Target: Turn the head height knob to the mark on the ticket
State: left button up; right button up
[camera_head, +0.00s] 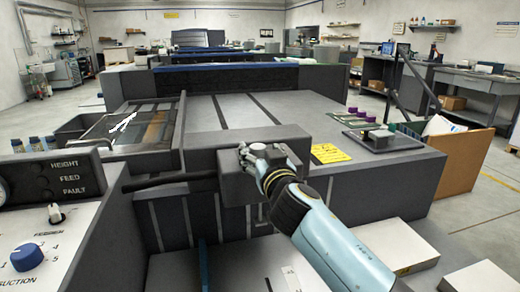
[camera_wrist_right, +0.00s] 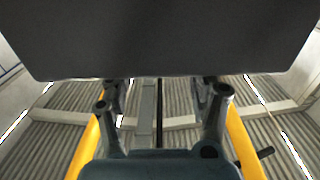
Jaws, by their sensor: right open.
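My right gripper (camera_head: 247,155) is at the front of a dark grey box-shaped carriage (camera_head: 207,163) on the large flatbed printer. In the right wrist view its two fingers (camera_wrist_right: 162,95) stand apart with nothing between them, and a dark block (camera_wrist_right: 170,38) fills the top of the picture in front of the tips. I cannot make out a head height knob on the carriage; the gripper covers part of its front. A yellow label (camera_head: 329,153) lies on the bed right of the carriage; I cannot read it or tell whether it is the ticket. My left gripper is not in view.
A control panel at left has a blue suction knob (camera_head: 27,257), a small switch (camera_head: 56,213) and a dark HEIGHT/FEED/FAULT strip (camera_head: 65,176). A dark rail (camera_head: 165,181) runs left from the carriage. A black stand (camera_head: 383,141) sits on the bed's right side.

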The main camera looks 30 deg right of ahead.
jog(key=shift+w+d, duration=0.15)
jog(key=shift+w, duration=0.5)
jog(key=c, duration=1.2)
jog(key=shift+d+r+n+y+p, duration=0.15)
jog(key=shift+n+y+p, duration=0.35)
jog(key=shift+y+p, duration=0.25)
jog(key=n+y+p, duration=0.1)
jog(key=y+p, duration=0.1)
jog(key=n+y+p, duration=0.1)
jog(key=y+p, duration=0.1)
jog(key=n+y+p, duration=0.1)
jog(key=y+p, duration=0.1)
jog(key=p, duration=0.1)
jog(key=shift+d+r+n, duration=0.1)
jog(key=shift+d+n, duration=0.2)
jog(key=shift+n, duration=0.1)
jog(key=shift+f+n+y+p, duration=0.25)
jog(key=shift+n+y+p, duration=0.35)
jog(key=shift+y+p, duration=0.35)
